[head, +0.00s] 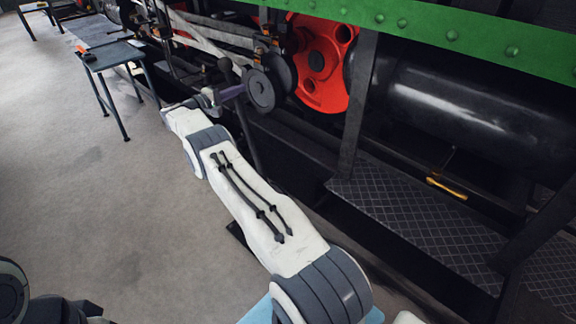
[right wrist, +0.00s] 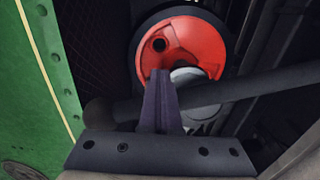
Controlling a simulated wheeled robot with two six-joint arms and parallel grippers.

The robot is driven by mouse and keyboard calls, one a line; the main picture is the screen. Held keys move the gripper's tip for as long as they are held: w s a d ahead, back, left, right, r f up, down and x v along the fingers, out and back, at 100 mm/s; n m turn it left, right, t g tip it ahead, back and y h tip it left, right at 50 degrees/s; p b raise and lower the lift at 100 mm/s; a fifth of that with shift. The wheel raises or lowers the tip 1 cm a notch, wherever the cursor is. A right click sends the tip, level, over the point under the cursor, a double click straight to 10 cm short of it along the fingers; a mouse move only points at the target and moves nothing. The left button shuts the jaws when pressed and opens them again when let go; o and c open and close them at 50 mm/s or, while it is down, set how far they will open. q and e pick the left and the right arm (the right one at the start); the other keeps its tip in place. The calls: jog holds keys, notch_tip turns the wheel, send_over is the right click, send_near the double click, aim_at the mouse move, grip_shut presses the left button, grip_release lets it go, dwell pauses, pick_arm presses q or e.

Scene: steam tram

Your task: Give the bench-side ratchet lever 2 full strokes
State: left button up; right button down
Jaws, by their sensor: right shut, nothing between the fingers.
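A dark ratchet lever (head: 249,135) with a round knob stands beside the tram's running gear in the head view, leaning slightly left. In the right wrist view the lever (right wrist: 240,89) crosses the picture, with its knob at the left. My right gripper (head: 236,92) is at the upper part of the lever, below the knob. Its purple-grey fingers (right wrist: 162,100) are shut together with nothing between them. They overlap the lever in the wrist view; I cannot tell whether they touch it. My left gripper is not in view.
A red wheel (head: 323,62) and dark round parts lie just behind the lever. A green beam (head: 450,38) runs above. A tread-plate step (head: 420,218) is at the right. A bench (head: 107,58) stands at the upper left. The grey floor (head: 80,190) is clear.

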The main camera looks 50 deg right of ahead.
jog(key=a+p, duration=0.2)
jog(key=a, duration=0.9)
jog(key=shift+w+a, duration=0.25)
jog(key=shift+a, duration=0.05)
dwell(0.4)
jog(key=s+f+p, duration=0.2)
jog(key=s+p, duration=1.2)
jog(key=s, duration=0.5)
jog(key=s+f+p, duration=0.2)
jog(key=s+p, duration=1.3)
jog(key=s, duration=0.3)
jog(key=shift+s+f, duration=0.2)
jog(key=shift+s, duration=0.2)
